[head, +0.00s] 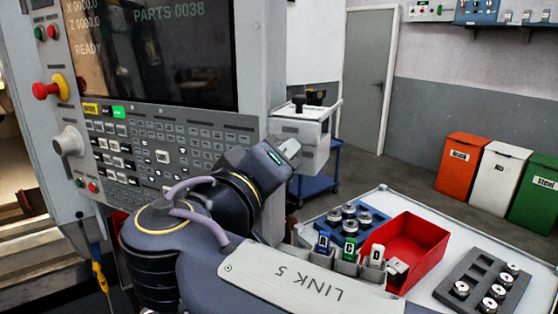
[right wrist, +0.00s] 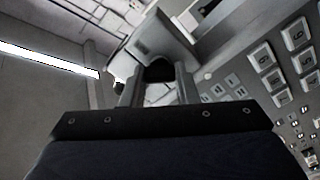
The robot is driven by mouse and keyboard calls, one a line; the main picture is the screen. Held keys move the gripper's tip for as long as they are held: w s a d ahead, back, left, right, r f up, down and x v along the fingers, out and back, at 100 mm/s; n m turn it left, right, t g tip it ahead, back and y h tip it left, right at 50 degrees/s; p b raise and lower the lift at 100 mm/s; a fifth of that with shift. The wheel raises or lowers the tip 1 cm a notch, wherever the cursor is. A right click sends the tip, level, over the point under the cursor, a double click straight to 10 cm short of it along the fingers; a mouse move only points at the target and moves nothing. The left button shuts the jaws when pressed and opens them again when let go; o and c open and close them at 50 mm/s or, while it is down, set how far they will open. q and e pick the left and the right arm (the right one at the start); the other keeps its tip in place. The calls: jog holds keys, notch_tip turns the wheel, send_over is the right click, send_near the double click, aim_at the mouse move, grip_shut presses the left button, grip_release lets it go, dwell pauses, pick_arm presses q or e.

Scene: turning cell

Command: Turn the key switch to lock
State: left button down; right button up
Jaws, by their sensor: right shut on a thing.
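My right gripper (head: 291,153) is at the lower right edge of the machine's control panel (head: 180,132). In the right wrist view the two fingers (right wrist: 159,88) are closed on a small dark piece (right wrist: 158,70), which looks like the head of the key. A pale grey surface lies just beyond it. The lock barrel and any position marks of the key switch are hidden, so I cannot tell which way it is turned. In the head view my gripper and wrist cover the key. My left gripper is not in view.
A screen (head: 150,50) and a red stop button (head: 46,90) are on the machine. A grey box (head: 301,125) stands just behind my gripper. A table (head: 385,200) at the lower right carries a red bin (head: 420,238) and a dark tray (head: 455,270).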

jog(key=shift+o, duration=0.2)
jog(key=n+p, duration=0.1)
jog(key=n, duration=0.2)
jog(key=shift+n, duration=0.4)
jog(key=shift+n+p, duration=0.8)
jog(key=shift+n, duration=1.2)
jog(key=shift+f, duration=0.1)
jog(key=o, duration=0.7)
jog(key=shift+b+v, duration=0.9)
jog(key=shift+v, duration=3)
